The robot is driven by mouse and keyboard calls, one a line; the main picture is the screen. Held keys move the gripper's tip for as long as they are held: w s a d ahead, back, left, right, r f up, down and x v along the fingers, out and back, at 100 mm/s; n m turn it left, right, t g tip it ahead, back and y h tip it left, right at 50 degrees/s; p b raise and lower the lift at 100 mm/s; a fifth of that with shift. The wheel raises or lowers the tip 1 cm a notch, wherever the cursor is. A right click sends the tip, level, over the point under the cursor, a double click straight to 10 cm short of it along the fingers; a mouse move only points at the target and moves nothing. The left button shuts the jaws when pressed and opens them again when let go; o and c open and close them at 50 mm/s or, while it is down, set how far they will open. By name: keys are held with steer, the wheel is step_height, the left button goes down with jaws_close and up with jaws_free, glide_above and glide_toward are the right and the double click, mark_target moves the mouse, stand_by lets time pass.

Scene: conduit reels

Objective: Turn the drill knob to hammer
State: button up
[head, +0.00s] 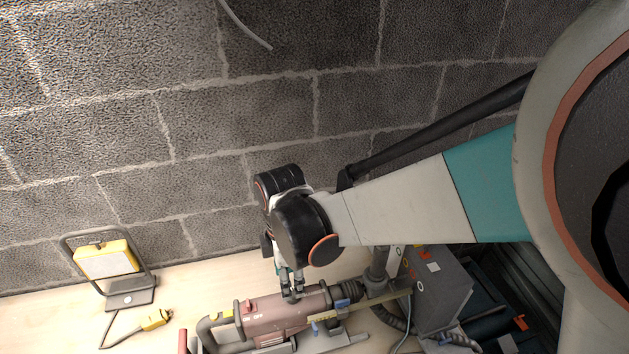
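The drill (265,317), a dull red-brown body with a dark grey rear handle and a dark front end, lies on its side along the pale bench at the bottom of the head view. My gripper (292,296) points down at the top of the drill's body, near its front half. Its two fingertips are close together, at or just above the drill's surface. I cannot tell whether they touch it. The knob is not clearly visible; the fingers may hide it. Its setting cannot be read. The finger gap is too small to judge.
A yellow work lamp (107,260) on a dark frame stands at the left of the bench (190,282), with a yellow plug (155,319) in front. A grey box (443,292) and hoses crowd the right. A block wall (240,120) rises close behind.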

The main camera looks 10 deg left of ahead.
mark_target(292, 292)
steer(key=f+b, duration=0.1)
steer(key=f, duration=0.1)
steer(key=f+b, duration=0.1)
steer(key=f, duration=0.1)
steer(key=shift+w+d+f, duration=0.2)
steer(key=shift+s+f+b, duration=0.2)
steer(key=shift+f+b, duration=0.2)
steer(key=shift+f, duration=0.1)
steer(key=shift+w+f, duration=0.15)
steer(key=shift+f, duration=0.05)
steer(key=c, duration=1.1)
